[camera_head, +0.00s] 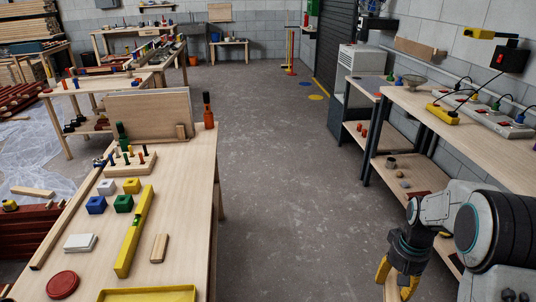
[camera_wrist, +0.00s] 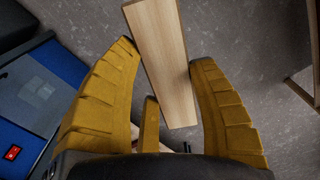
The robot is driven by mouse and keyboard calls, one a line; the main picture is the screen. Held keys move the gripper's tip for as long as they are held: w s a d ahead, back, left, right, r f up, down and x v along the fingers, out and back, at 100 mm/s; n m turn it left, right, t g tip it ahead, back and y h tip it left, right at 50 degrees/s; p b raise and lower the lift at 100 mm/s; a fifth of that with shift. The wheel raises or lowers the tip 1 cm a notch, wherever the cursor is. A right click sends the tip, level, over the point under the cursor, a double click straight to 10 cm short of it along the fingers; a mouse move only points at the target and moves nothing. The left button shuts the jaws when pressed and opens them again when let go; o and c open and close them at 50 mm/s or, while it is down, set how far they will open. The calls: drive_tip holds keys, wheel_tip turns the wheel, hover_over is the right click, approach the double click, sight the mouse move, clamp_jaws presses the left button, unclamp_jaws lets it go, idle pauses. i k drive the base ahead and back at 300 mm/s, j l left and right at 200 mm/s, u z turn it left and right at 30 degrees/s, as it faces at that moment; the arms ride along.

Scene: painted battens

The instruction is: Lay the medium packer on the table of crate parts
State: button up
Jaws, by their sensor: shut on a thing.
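My gripper (camera_head: 396,283) hangs low at the right, over the floor and beside the right-hand bench. Its yellow fingers are shut on a plain pale wooden packer (camera_wrist: 160,70), which sticks out past the fingertips in the wrist view. In the head view only a small part of the packer (camera_head: 391,288) shows between the fingers. I cannot tell from its look alone that it is the medium one. A wooden table (camera_head: 190,215) stands at the left, apart from my gripper. A short wooden block (camera_head: 160,248) lies on it.
The left table also bears a yellow level (camera_head: 134,232), coloured cubes, a peg board (camera_head: 130,163), a red disc (camera_head: 62,284) and a yellow tray (camera_head: 148,294). The right bench (camera_head: 450,125) has shelves close to my arm. Bare floor (camera_head: 290,170) lies between them.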

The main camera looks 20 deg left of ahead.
sight(190, 249)
drive_tip(key=i+u, duration=0.1)
drive_tip(key=u, duration=0.35)
drive_tip(key=i+l+u, duration=0.1)
drive_tip(key=u, duration=0.3)
drive_tip(key=l+u, duration=0.2)
drive_tip(key=u, duration=0.25)
drive_tip(key=i+l+u, duration=0.15)
drive_tip(key=u, duration=0.25)
drive_tip(key=l+u, duration=0.1)
drive_tip(key=u, duration=0.35)
drive_tip(key=i+l+u, duration=0.1)
drive_tip(key=u, duration=0.3)
drive_tip(key=l+u, duration=0.25)
drive_tip(key=u, duration=0.2)
drive_tip(key=l+u, duration=0.15)
drive_tip(key=u, duration=0.3)
drive_tip(key=i+l+u, duration=0.1)
drive_tip(key=u, duration=0.3)
drive_tip(key=l+u, duration=0.5)
drive_tip(key=u, duration=0.35)
drive_tip(key=l+u, duration=0.25)
drive_tip(key=u, duration=0.15)
drive_tip(key=l+u, duration=0.35)
